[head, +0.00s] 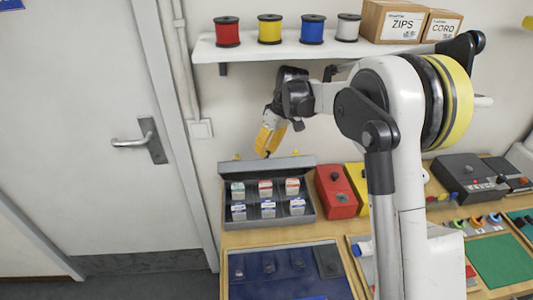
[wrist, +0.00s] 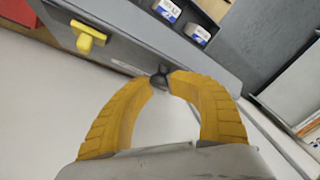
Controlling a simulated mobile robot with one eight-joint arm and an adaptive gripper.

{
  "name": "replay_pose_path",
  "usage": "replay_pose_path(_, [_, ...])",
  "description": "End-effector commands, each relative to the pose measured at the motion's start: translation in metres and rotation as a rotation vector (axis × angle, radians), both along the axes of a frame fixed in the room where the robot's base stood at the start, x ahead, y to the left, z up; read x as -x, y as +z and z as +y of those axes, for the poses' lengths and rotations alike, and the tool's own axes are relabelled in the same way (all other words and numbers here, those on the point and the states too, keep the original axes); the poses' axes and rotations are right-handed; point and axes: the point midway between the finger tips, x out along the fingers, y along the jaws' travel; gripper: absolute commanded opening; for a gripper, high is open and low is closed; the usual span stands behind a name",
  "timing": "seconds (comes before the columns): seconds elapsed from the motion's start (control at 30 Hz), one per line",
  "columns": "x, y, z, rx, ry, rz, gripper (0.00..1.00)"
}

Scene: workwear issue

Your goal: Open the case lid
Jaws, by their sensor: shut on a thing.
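The grey case (head: 309,212) stands on the wooden bench with its lid (head: 262,168) raised at the back, standing up steeply. Small boxes with white labels sit in two rows inside the case. My gripper (head: 266,152) is at the middle of the lid's top edge, its yellow fingers pointing down. In the wrist view, my gripper (wrist: 161,80) is shut on a small dark handle at the lid's edge. A yellow latch (wrist: 91,38) sticks out from the lid beside it. The lid's hinge is hidden.
A red box (head: 336,192) stands right of the case, with a yellow one next to it. A blue mat (head: 280,290) lies in front. A wall shelf (head: 260,49) with spools and cartons hangs above. The wall is close behind the lid.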

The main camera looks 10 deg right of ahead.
Motion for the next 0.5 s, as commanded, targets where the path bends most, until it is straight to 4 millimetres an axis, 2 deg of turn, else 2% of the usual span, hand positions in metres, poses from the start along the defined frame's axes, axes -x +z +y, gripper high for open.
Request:
replay_pose_path(0.33, [-0.0009, -0.0013, -0.002, 0.003, -0.002, -0.001, 0.0])
replay_pose_path(0.37, [-0.0008, -0.0013, -0.002, 0.003, -0.002, -0.001, 0.31])
replay_pose_path(0.4, [-0.0008, -0.0012, -0.0019, 0.003, -0.002, -0.001, 0.43])
replay_pose_path(0.43, [-0.0007, -0.0012, -0.0018, 0.003, -0.002, -0.001, 0.47])
replay_pose_path(0.5, [-0.0005, -0.001, -0.0014, 0.002, -0.001, 0.0, 0.47])
